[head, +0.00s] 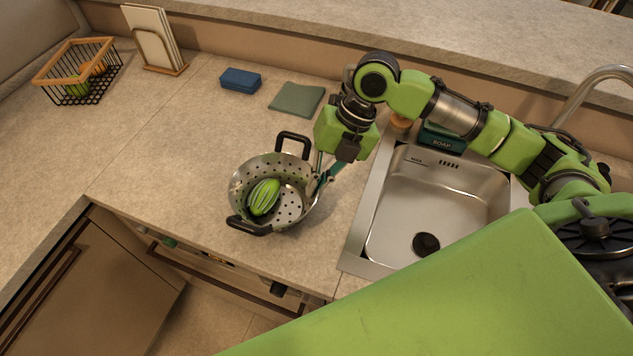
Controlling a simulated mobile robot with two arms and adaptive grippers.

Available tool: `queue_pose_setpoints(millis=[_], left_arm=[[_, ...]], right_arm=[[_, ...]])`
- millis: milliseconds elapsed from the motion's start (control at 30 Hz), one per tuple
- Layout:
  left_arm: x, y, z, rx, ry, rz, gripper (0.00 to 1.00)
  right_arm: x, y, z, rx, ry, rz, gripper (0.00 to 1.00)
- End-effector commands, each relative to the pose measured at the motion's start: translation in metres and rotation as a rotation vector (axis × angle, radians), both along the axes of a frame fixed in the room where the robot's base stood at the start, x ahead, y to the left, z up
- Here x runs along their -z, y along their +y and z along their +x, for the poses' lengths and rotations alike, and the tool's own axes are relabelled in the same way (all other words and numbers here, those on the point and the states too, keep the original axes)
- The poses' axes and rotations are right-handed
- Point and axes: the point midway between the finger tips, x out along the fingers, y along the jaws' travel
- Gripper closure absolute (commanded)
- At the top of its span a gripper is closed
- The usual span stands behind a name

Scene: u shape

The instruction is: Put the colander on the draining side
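The metal colander (290,206) stands on the counter left of the sink, with two black handles, one at the back and one at the front left. A green striped vegetable (264,197) lies inside it. My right gripper (322,179) points down at the colander's right rim, with its fingers at or around the rim. The fingers partly overlap the colander, and I cannot tell whether they press on it. My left gripper is not in view. No separate draining board is clearly visible; the steel sink (400,215) is on the right.
A blue sponge (240,80) and a grey-green cloth (297,99) lie behind the colander. A soap container (441,139) stands behind the sink. A wire basket (78,75) and an upright board rack (153,40) are at the back left.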

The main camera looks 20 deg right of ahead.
Motion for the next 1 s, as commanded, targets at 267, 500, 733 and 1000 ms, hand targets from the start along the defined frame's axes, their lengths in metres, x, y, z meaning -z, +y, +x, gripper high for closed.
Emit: queue_pose_setpoints(millis=[267,500,733,1000], left_arm=[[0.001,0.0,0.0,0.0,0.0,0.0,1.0],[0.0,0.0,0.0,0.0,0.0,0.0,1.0],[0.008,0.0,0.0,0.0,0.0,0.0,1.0],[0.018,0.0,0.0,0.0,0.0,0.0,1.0]], right_arm=[[0.002,0.0,0.0,0.0,0.0,0.0,0.79],[0.001,0.0,0.0,0.0,0.0,0.0,0.79],[-0.023,-0.011,0.001,0.001,-0.005,-0.001,0.79],[-0.077,-0.034,0.002,0.002,-0.005,0.0,0.79]])
